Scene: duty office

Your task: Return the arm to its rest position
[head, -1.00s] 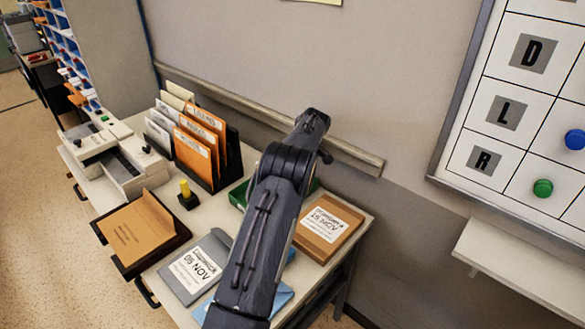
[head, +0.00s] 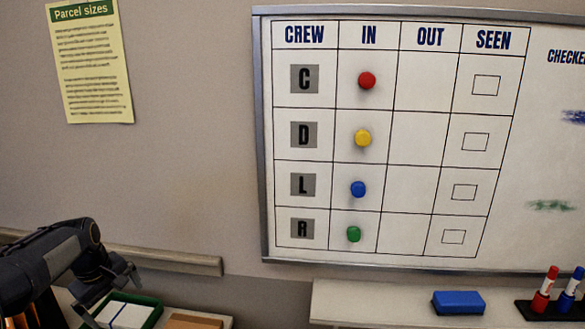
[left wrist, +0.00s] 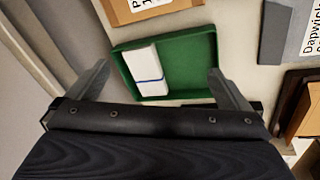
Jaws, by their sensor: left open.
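My left arm comes in at the lower left of the head view. Its dark gripper (head: 92,298) points down over the desk beside a green tray (head: 150,301). In the left wrist view the two fingers of my left gripper (left wrist: 160,80) are wide apart, with nothing held between them. The green tray (left wrist: 192,62) lies beyond and between the fingers, with a banded white stack of paper (left wrist: 147,68) in its left part. My right gripper is in neither view.
A brown parcel (head: 192,321) lies right of the tray. A wall rail (head: 170,262) runs behind the desk. The crew whiteboard (head: 420,235) hangs to the right, above a shelf (head: 370,304) with a blue eraser (head: 458,302) and markers (head: 545,290).

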